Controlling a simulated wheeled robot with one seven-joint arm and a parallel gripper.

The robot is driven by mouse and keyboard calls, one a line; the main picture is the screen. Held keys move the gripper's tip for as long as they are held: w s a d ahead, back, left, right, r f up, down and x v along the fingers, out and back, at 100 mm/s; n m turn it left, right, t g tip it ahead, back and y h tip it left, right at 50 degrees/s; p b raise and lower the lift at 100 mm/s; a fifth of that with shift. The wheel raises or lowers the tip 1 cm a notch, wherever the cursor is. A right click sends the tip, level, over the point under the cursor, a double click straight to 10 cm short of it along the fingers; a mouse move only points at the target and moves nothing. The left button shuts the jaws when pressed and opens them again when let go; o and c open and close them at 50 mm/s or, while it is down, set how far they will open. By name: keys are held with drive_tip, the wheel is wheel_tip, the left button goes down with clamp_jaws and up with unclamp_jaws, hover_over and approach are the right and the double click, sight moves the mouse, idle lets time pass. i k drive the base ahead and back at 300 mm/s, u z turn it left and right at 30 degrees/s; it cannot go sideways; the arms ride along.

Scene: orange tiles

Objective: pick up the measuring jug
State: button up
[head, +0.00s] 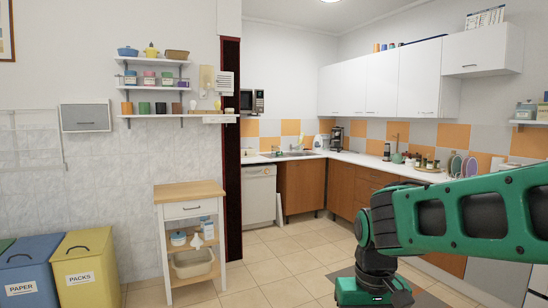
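I cannot make out a measuring jug for certain in the head view. Small vessels stand on the far counter (345,157) and on the wall shelves (152,115), too small to tell apart as a jug. My green and black arm reaches in from the right and bends down to the bottom edge. The fingers of my gripper do not show.
A wooden-topped trolley (189,191) stands left of centre with containers on its lower shelves. A yellow bin (86,272) and a blue bin (28,276) stand at the lower left. The tiled floor (275,255) between trolley and cabinets is clear.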

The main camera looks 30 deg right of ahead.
sight(275, 148)
drive_tip(key=z, duration=0.25)
drive_tip(key=i, duration=1.95)
drive_tip(key=z, duration=0.4)
drive_tip(key=i, duration=1.2)
drive_tip(key=z, duration=0.35)
drive_tip(key=i, duration=1.25)
drive_tip(key=z, duration=0.3)
drive_tip(key=i, duration=4)
